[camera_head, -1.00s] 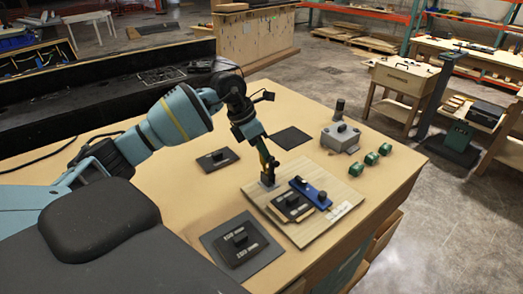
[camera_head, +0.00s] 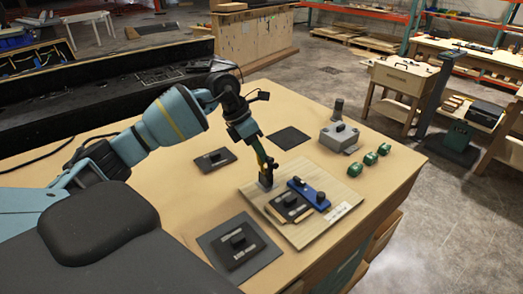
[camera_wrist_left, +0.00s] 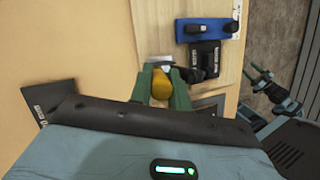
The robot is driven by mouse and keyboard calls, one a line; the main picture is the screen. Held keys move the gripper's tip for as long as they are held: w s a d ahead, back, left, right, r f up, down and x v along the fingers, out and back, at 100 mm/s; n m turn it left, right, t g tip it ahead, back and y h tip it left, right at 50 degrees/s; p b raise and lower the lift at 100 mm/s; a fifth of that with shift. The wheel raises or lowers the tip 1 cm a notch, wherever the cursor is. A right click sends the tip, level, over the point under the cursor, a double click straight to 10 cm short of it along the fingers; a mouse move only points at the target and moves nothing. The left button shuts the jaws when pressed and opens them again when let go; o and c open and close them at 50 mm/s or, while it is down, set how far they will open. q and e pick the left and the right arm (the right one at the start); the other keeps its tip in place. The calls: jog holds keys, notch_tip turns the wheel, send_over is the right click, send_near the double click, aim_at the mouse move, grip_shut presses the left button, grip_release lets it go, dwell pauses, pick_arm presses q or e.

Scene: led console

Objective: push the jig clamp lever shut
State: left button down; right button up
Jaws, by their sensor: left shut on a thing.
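The jig is a pale wooden board (camera_head: 315,232) on the table, with a small grey metal block (camera_head: 266,180) near its left edge. The block also shows in the left wrist view (camera_wrist_left: 160,60). My left gripper (camera_head: 268,166) points down at that block. In the left wrist view its two green fingers (camera_wrist_left: 161,88) are shut on a rounded yellow lever handle (camera_wrist_left: 160,86) beside the block. A black module (camera_head: 290,208) and a blue bar with black knobs (camera_head: 310,194) sit on the board.
A dark pad with a black module (camera_head: 238,241) lies left of the board. Another dark plate (camera_head: 214,160) and an empty black mat (camera_head: 288,138) lie behind. A grey box (camera_head: 339,137) and several green parts (camera_head: 370,159) stand at right.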

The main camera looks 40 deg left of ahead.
pick_arm(q)
jog(key=a+h+b, duration=0.1)
jog(key=a+f+h+b, duration=0.1)
jog(key=w+n+g+h+b, duration=0.1)
jog(key=h, duration=0.1)
jog(key=shift+a+f+b, duration=0.35)
jog(key=shift+a+f, duration=0.05)
jog(key=shift+a+f+h+b, duration=0.1)
jog(key=shift+a+h+b, duration=0.1)
jog(key=shift+h+b, duration=0.35)
jog(key=shift+a+h, duration=0.1)
jog(key=shift+h, duration=0.25)
pick_arm(e)
jog(key=s+a+f+g, duration=0.1)
jog(key=s+f, duration=0.4)
jog(key=f, duration=0.1)
jog(key=shift+f+g, duration=0.3)
jog(key=shift+w, duration=0.1)
